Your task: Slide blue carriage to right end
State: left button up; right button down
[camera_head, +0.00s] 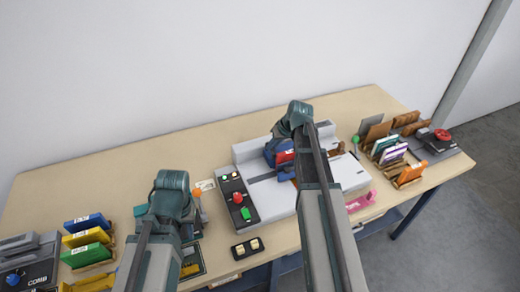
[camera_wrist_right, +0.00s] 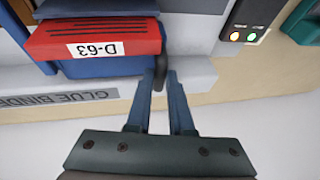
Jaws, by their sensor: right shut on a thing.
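The blue carriage (camera_head: 269,151) sits on the grey-white glue binder (camera_head: 270,207), toward the left part of its bed near the control panel, partly hidden behind my right arm. It also shows in the right wrist view (camera_wrist_right: 100,10), holding a red block (camera_wrist_right: 95,38) labelled D-63. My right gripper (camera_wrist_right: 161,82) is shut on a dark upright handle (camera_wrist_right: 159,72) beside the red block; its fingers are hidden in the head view. My left gripper (camera_head: 170,190) hangs over the table left of the binder, and its fingers are hidden.
The control panel (camera_head: 238,200) has a red knob and a green button. A small black switch box (camera_head: 247,248) lies in front. Colored holders (camera_head: 86,236) stand at left. A rack of cards (camera_head: 388,150) and a red-knobbed box (camera_head: 440,139) stand at right.

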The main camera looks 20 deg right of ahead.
jog(key=d, duration=1.6)
jog(key=shift+w+d, duration=0.25)
jog(key=shift+w, duration=0.05)
jog(key=shift+d, duration=0.1)
jog(key=c, duration=0.8)
grip_release()
jog(key=shift+d, duration=0.1)
jog(key=p+v, duration=1.2)
jog(key=v, duration=0.1)
jog(key=shift+s+r+p, duration=0.2)
jog(key=shift+r+p, duration=0.1)
jog(key=shift+r, duration=0.05)
